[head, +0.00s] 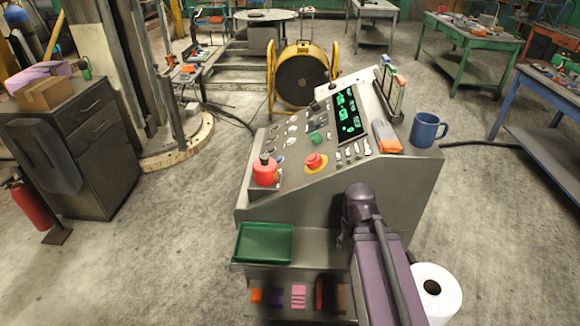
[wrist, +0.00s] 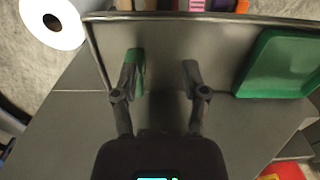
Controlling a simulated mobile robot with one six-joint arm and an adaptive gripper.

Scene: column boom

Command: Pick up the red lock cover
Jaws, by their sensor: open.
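A red cover with a dark knob on top (head: 265,171) stands at the left front of the sloped grey control console (head: 305,195). It looks like the lock cover. A red mushroom button on a yellow base (head: 315,162) sits to its right. A red and yellow piece (wrist: 283,173) shows at that view's lower right edge, probably the mushroom button. The lock cover is not clearly seen there. In the head view my arm hides the gripper.
A green tray (head: 264,243) sits at the console's lower front left, also in the wrist view (wrist: 283,65). A shelf below holds small coloured items. A blue mug (head: 427,130) and an orange-and-grey object (head: 387,138) stand on the console's right. A white roll (head: 433,292) is lower right.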

